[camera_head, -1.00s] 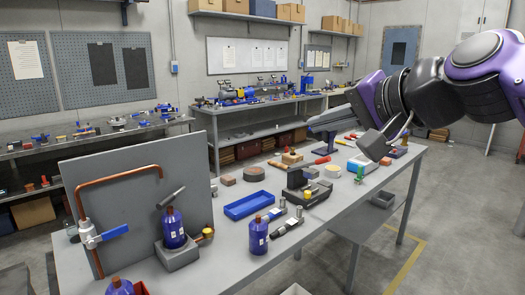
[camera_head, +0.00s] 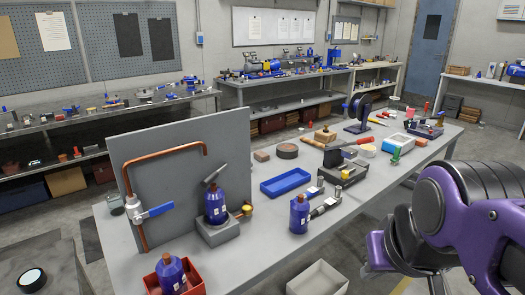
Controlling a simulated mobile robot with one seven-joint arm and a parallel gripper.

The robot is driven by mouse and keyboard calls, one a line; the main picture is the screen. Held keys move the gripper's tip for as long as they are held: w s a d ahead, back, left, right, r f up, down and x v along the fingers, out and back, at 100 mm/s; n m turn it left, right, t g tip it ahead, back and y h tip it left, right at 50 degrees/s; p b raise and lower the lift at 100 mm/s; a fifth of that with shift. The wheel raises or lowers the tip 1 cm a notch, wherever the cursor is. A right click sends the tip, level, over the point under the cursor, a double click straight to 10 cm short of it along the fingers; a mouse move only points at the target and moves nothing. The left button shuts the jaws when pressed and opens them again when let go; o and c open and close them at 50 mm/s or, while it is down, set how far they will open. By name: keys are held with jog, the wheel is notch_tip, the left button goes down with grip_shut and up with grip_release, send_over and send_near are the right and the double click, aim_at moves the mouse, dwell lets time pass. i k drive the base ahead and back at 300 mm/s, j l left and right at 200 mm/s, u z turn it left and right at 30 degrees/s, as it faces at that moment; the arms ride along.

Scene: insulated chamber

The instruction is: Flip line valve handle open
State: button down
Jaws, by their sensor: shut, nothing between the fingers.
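The line valve (camera_head: 135,208) has a silvery body and sits on the vertical run of a bent copper pipe (camera_head: 165,154), in front of an upright grey panel (camera_head: 172,185). Its blue handle (camera_head: 157,210) sticks out to the right, roughly level and across the vertical pipe. My gripper's fingers cannot be made out there. Nothing touches the handle.
A blue bottle (camera_head: 215,203) on a grey block (camera_head: 218,231) stands right of the valve. Another bottle (camera_head: 171,271) in a red bin (camera_head: 193,271) stands below it. A third bottle (camera_head: 299,214) and a blue tray (camera_head: 286,183) lie farther right.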

aim_at(162, 208)
jog(key=j+u, duration=0.15)
jog(key=u, duration=1.2)
